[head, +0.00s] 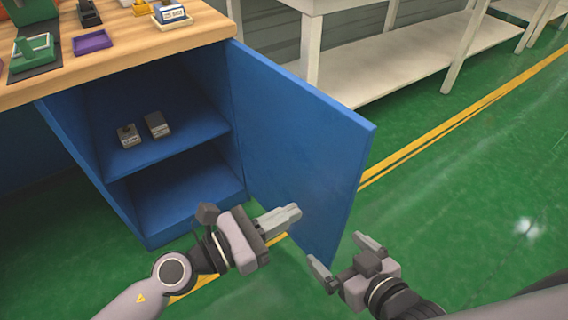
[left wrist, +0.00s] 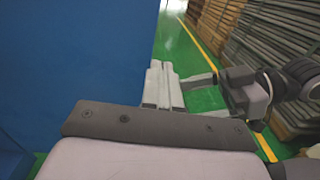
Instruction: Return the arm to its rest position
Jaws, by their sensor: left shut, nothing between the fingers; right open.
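My left gripper (head: 292,213) is shut and empty in the head view, in front of the open blue cabinet door (head: 305,140). It overlaps the lower part of the door in the picture; I cannot tell whether it touches. Its closed fingers also show in the left wrist view (left wrist: 162,80), beside a large blue surface (left wrist: 75,60). My right gripper (head: 345,252) is open and empty, to the right of the left one and near the door's lower corner. It also shows in the left wrist view, at the right behind the left fingers.
The blue cabinet (head: 165,150) stands open, with two small grey boxes, one at left (head: 128,136) and one at right (head: 157,125), on its shelf. Its wooden top (head: 120,45) holds small trays and parts. White tables (head: 400,60) stand behind. Green floor (head: 480,190) is clear at right.

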